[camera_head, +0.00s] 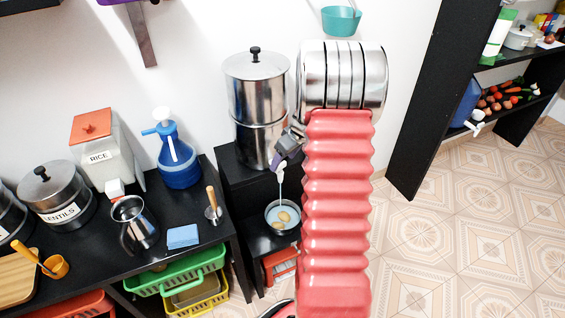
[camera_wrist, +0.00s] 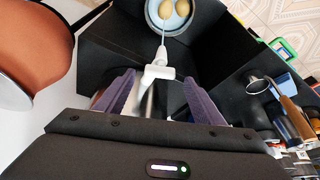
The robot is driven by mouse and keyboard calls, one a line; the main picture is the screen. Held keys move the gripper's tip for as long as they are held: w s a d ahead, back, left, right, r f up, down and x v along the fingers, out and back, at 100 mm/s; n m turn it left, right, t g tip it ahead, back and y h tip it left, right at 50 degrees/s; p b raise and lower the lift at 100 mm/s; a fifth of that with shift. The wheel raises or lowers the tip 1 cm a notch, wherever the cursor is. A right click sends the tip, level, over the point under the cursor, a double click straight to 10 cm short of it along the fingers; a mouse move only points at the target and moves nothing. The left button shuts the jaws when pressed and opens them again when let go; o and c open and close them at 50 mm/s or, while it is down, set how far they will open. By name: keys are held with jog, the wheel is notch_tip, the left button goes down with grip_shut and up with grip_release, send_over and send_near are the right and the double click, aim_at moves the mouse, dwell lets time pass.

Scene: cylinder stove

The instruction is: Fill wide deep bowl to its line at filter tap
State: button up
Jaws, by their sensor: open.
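The filter tap is a white spout low on the steel cylinder filter (camera_head: 257,105); in the wrist view the tap (camera_wrist: 158,73) sits between my fingers. A thin stream of water falls from it into the wide deep bowl (camera_head: 270,224). The bowl, also in the wrist view (camera_wrist: 150,24), stands on a lower black shelf with water and potato-like pieces in it. The bowl's line cannot be made out. My gripper (camera_wrist: 159,80) is open, its purple fingers on both sides of the tap; whether they touch it is unclear. It also shows in the head view (camera_head: 281,158).
A black counter on the left holds a rice container (camera_head: 103,150), a blue pump jug (camera_head: 178,155), a steel jug (camera_head: 134,224) and a blue sponge (camera_head: 183,237). Green (camera_head: 176,273) and yellow baskets sit below. Tiled floor on the right is clear.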

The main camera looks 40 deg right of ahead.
jog(key=v, duration=1)
jog(key=shift+r, duration=0.35)
jog(key=shift+s, duration=0.15)
dwell(3.8)
jog(key=s+a+r, duration=0.2)
jog(key=a+r, duration=0.3)
jog(key=a, duration=0.6)
jog(key=s+a+r, duration=0.1)
jog(key=a+r, duration=0.5)
jog(key=a, duration=0.5)
jog(key=s+a+r+m+t, duration=0.1)
jog(key=s+a+r, duration=0.1)
jog(key=s+a, duration=1.3)
